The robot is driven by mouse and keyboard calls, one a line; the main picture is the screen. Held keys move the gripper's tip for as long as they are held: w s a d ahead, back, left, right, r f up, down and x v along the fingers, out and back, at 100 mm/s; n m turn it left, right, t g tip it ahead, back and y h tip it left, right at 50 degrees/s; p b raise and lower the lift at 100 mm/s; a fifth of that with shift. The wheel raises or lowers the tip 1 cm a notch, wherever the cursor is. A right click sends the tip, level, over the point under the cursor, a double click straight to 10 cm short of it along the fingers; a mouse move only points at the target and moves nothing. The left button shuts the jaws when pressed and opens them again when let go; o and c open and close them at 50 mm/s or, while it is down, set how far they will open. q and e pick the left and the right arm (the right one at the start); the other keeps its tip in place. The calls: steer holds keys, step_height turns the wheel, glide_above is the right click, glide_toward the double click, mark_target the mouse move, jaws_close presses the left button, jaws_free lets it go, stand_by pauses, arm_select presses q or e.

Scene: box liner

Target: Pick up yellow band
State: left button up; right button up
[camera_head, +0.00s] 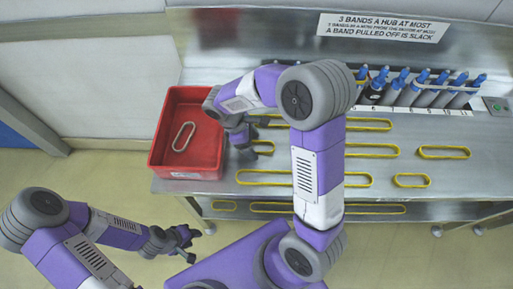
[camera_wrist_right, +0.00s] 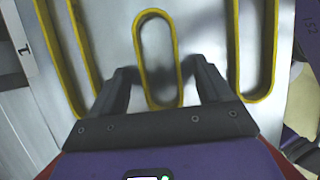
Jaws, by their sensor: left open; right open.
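Several yellow bands lie flat on the metal bench, long and short. My right gripper (camera_head: 243,140) is over the bench's left part, beside the red bin, partly hidden by its own wrist. In the right wrist view its open fingers (camera_wrist_right: 160,82) are on either side of a short yellow band (camera_wrist_right: 141,60), with nothing gripped. That appears to be the short band (camera_head: 266,152) partly hidden in the head view. Whether the fingers touch the bench is unclear. My left gripper (camera_head: 188,247) is open and empty, away from the bench at lower left.
A red bin (camera_head: 160,150) with a pale band (camera_head: 183,136) inside stands on the bench's left end. Long yellow bands (camera_wrist_right: 62,60) (camera_wrist_right: 258,50) flank the short one. Blue-tipped grey posts (camera_head: 408,92), some with bands around them, line the back below a sign (camera_head: 383,28).

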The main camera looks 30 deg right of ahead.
steer(key=shift+c, duration=0.4)
steer(key=c, duration=1)
steer(key=shift+r, duration=0.15)
steer(key=shift+c, duration=0.2)
step_height(320, 180, up, 10)
steer(key=p, duration=0.3)
steer(key=shift+p, duration=0.4)
